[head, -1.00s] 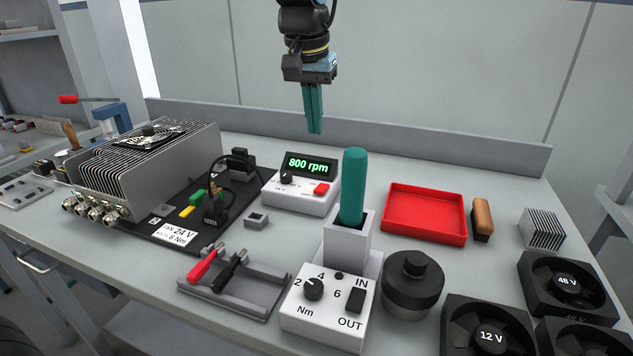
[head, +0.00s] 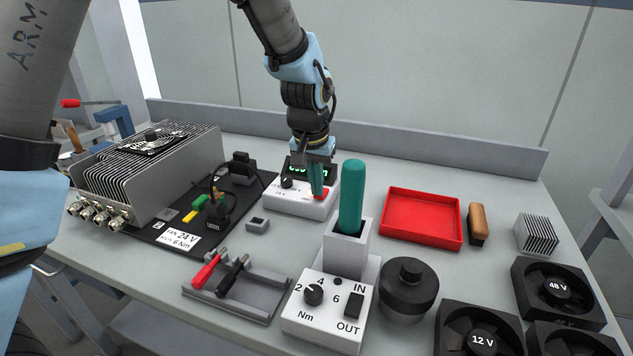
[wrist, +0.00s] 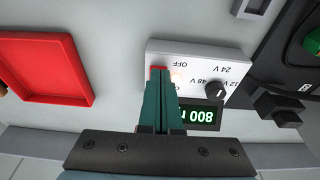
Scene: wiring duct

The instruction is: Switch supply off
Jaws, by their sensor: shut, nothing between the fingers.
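The supply (head: 297,200) is a white box with a dark display, a voltage knob (head: 287,183) and a red rocker switch (head: 321,194). In the wrist view the supply (wrist: 222,64) shows OFF and voltage markings, an orange glow beside the fingers, and a lit green display (wrist: 197,115) reading 800, its end hidden. My gripper (head: 317,192) has teal fingers, shut and empty, pointing down at the red switch. In the wrist view my gripper (wrist: 158,72) covers most of the switch, with a little red showing at the tips. The fingertips look to be at the switch; contact is unclear.
A red tray (head: 422,218) lies to the right of the supply. A teal-handled tool (head: 351,197) stands upright in a holder in front. A heatsink unit (head: 152,175) with a black board stands left. Black fans (head: 558,290) sit at front right.

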